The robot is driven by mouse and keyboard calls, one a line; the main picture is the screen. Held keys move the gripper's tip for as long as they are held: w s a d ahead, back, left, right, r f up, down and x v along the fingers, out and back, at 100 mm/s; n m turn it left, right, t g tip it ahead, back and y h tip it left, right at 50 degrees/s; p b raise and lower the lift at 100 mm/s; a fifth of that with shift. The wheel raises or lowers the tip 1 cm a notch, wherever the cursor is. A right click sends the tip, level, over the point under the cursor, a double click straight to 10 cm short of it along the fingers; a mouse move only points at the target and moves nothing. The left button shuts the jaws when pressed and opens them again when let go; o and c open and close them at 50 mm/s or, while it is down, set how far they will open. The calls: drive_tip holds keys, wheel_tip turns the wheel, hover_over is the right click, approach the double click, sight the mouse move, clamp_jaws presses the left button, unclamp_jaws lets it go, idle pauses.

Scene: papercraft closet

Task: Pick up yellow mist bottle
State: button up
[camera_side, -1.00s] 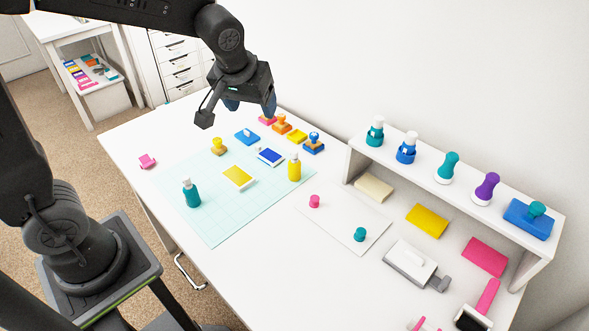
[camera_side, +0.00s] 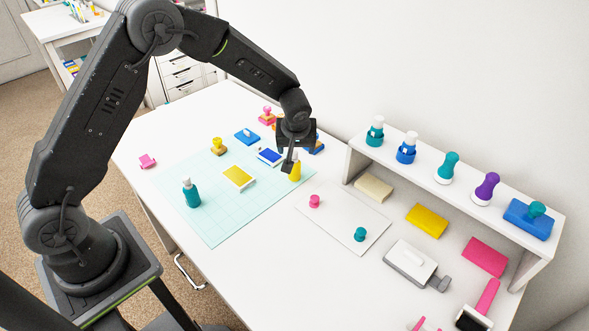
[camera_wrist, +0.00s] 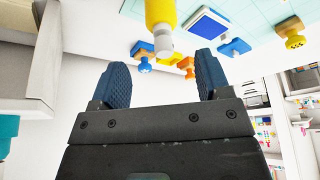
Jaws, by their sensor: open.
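The yellow mist bottle (camera_side: 296,172) stands upright on the right edge of the pale mat, partly hidden behind my gripper in the side view. In the wrist view the bottle (camera_wrist: 160,22) hangs at the top centre, its pale cap (camera_wrist: 163,44) pointing down in the picture. My gripper (camera_side: 291,162) is low over the desk, right at the bottle in the side view. In the wrist view its two blue fingers (camera_wrist: 160,75) are spread apart with nothing between them. The bottle lies beyond the fingertips, roughly in line with the gap.
A blue ink pad (camera_side: 269,157), a yellow pad (camera_side: 239,178) and a teal bottle (camera_side: 191,193) are on the mat (camera_side: 215,222). Several stamps stand behind the gripper. A raised shelf (camera_side: 455,200) with several bottles and stamps is at the right.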

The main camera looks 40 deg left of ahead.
sight(295, 158)
drive_tip(key=shift+x, duration=3.45)
drive_tip(key=shift+s+a, duration=0.1)
drive_tip(key=shift+s, duration=0.1)
drive_tip(key=shift+c, duration=0.3)
drive_tip(key=c, duration=1)
drive_tip(key=shift+c, duration=0.2)
drive_tip(key=shift+r, duration=0.1)
